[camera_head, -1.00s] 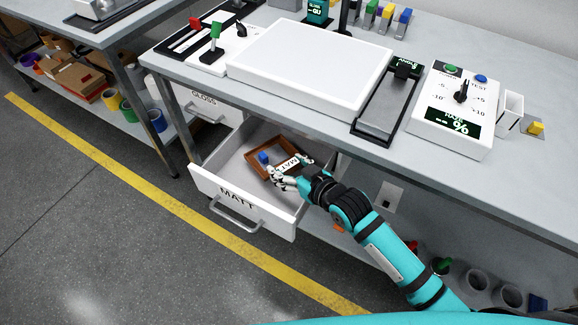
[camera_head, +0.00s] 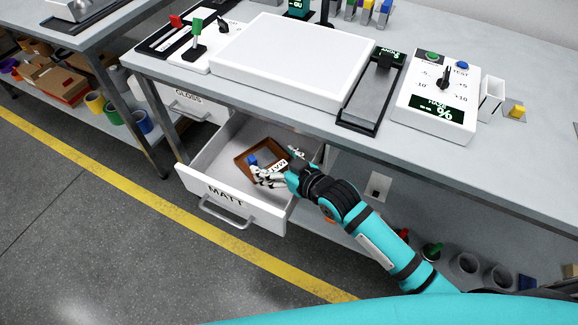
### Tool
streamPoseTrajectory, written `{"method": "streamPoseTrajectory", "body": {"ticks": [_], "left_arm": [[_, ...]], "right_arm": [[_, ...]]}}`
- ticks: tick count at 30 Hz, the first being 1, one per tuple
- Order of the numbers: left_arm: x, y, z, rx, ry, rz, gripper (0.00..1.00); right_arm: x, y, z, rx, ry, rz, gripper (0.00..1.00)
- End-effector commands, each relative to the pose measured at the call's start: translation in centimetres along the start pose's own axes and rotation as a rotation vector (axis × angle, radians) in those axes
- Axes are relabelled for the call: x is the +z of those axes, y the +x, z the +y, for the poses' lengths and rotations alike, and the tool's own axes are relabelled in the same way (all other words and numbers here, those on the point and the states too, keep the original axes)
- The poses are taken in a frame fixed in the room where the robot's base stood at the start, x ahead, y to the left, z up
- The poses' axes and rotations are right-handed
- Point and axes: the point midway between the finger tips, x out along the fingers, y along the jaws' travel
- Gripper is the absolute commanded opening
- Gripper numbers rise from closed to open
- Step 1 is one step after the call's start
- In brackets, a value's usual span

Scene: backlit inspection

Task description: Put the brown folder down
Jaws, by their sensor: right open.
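The brown folder (camera_head: 243,163) lies inside the open drawer marked MATT (camera_head: 190,182). It has a raised brown rim, a white MATT label and a small blue block (camera_head: 252,160) at its left part. My right gripper (camera_head: 276,163) is over the near right side of the folder, with its fingers spread open, one to the left and one at the far right. It partly covers the folder and its label. I cannot tell whether the fingers touch the folder. My left gripper is not in view.
The grey bench (camera_head: 430,165) overhangs the drawer's far side. On it stand a white light panel (camera_head: 292,58), a haze meter box (camera_head: 436,95) and several small levers. A closed GLOSS drawer (camera_head: 190,103) is behind. The floor in front is clear.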

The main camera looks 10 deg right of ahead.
Motion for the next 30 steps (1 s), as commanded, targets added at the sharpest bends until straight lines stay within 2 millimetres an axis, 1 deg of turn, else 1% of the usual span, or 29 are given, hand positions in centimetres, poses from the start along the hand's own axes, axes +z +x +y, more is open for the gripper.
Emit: {"method": "streamPoseTrajectory", "body": {"ticks": [2,12,15,18,23,30], "left_arm": [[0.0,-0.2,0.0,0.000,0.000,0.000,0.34],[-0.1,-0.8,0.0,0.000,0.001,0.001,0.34],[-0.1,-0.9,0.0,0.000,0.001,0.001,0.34],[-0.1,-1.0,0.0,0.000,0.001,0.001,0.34],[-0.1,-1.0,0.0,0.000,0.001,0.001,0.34],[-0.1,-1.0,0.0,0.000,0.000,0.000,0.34]], "right_arm": [[0.6,-0.7,0.0,0.000,0.002,-0.025,0.90],[0.0,-8.2,0.1,0.003,0.001,-0.014,0.90],[-0.1,-10.0,0.1,0.002,0.000,-0.012,0.90],[-0.1,-11.2,0.1,0.004,0.002,-0.010,0.90],[-0.3,-12.1,0.1,0.003,0.002,-0.008,0.90],[-0.3,-12.2,0.1,0.004,0.002,-0.006,0.90]]}}
